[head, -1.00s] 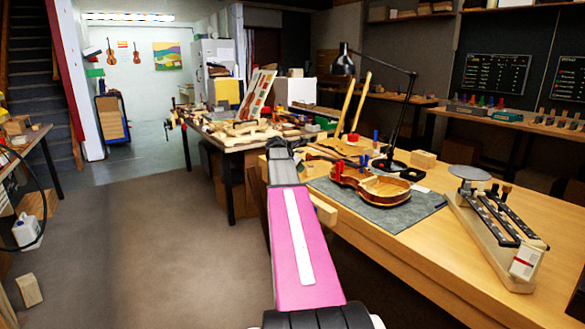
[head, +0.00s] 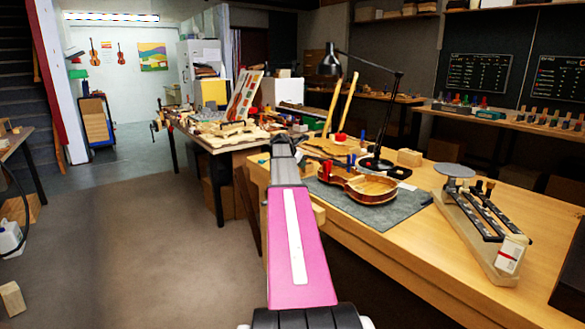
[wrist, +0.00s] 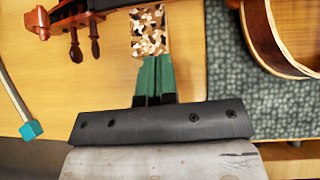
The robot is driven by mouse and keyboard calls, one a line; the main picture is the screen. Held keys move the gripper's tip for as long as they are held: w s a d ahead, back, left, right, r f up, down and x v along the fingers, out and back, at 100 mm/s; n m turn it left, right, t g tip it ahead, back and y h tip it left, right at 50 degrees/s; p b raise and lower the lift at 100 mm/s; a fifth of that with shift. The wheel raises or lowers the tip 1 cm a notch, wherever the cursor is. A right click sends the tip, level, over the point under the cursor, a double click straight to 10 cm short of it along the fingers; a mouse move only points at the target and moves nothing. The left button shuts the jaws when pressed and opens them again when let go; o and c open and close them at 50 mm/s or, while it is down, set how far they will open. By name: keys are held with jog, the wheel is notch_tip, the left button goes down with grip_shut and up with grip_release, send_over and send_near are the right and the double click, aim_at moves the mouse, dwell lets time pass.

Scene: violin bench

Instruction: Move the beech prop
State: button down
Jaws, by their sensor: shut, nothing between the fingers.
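My gripper (head: 283,146) is over the near left edge of the bench, to the left of the violin body in the head view. In the wrist view its green fingertips (wrist: 154,78) are together with nothing held. A small block with a brown, white and black speckled pattern (wrist: 149,30) shows just beyond the fingertips; I cannot tell whether they touch it. No piece is clearly the beech prop. Candidates in the head view are a pale wooden block (head: 410,158) on the bench and another (head: 12,299) on the floor.
A scroll with pegs (wrist: 75,25) and a blue-tipped stick (wrist: 31,130) are left of the fingers.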

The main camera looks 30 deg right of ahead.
jog(key=d, duration=0.3)
jog(key=shift+w, duration=0.2)
jog(key=shift+a, duration=0.55)
jog(key=a, duration=0.3)
jog(key=shift+s, duration=0.3)
jog(key=v, duration=0.9)
jog(key=shift+a+r, duration=0.2)
jog(key=shift+r, duration=0.15)
jog(key=shift+s, duration=0.1)
